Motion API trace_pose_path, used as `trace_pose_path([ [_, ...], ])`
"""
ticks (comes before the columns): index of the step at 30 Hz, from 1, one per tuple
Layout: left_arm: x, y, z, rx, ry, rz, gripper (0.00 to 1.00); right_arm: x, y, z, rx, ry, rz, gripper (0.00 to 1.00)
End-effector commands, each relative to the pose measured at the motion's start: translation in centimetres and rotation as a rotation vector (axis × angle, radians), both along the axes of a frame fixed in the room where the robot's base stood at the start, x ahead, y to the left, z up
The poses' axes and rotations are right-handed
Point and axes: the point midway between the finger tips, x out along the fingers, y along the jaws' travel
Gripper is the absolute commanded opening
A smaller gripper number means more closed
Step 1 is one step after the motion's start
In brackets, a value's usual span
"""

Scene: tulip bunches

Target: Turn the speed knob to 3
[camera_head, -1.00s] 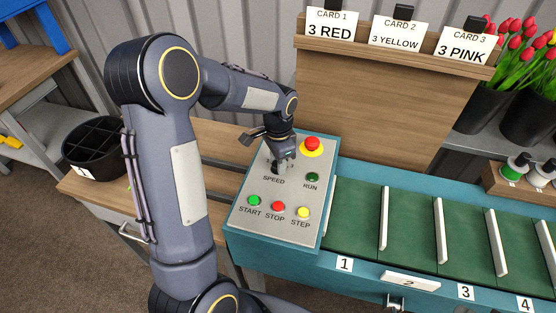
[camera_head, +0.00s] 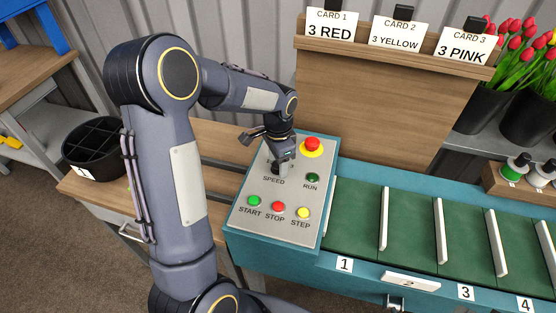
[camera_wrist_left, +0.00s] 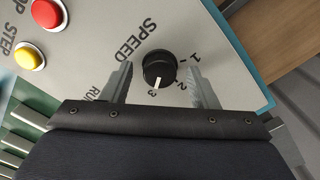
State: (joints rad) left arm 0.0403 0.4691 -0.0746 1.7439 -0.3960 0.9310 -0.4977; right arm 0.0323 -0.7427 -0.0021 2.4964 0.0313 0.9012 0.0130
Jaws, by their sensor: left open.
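The black speed knob (camera_wrist_left: 160,66) is on the grey control panel (camera_head: 247,225). In the left wrist view its white pointer is at the mark 3. My left gripper (camera_wrist_left: 160,76) is open, with one finger on each side of the knob and a visible gap to it on both sides. In the head view the same gripper (camera_head: 279,166) is over the panel just above the word SPEED and largely hides the knob. My right gripper is not in view.
Close by on the panel are the red mushroom button (camera_head: 312,144), the RUN lamp (camera_head: 312,177), and the START (camera_head: 254,201), STOP (camera_head: 278,206) and STEP (camera_head: 303,212) buttons. The green conveyor (camera_head: 355,220) adjoins on the right. A black bin (camera_head: 93,150) stands left.

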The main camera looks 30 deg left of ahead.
Motion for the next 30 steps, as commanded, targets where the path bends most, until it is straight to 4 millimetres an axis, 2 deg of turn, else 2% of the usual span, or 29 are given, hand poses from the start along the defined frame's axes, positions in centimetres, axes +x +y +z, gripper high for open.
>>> trace_pose_path([
  [12, 0.1, 0.0, 6.2, 0.000, -0.006, -0.001, 0.54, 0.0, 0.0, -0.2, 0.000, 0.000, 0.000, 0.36],
  [15, 0.1, 0.0, 7.2, 0.000, -0.005, -0.001, 0.54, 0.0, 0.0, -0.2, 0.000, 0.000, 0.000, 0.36],
  [30, 0.0, 0.0, 7.7, 0.000, -0.002, -0.001, 0.54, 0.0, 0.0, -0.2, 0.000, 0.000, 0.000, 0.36],
])
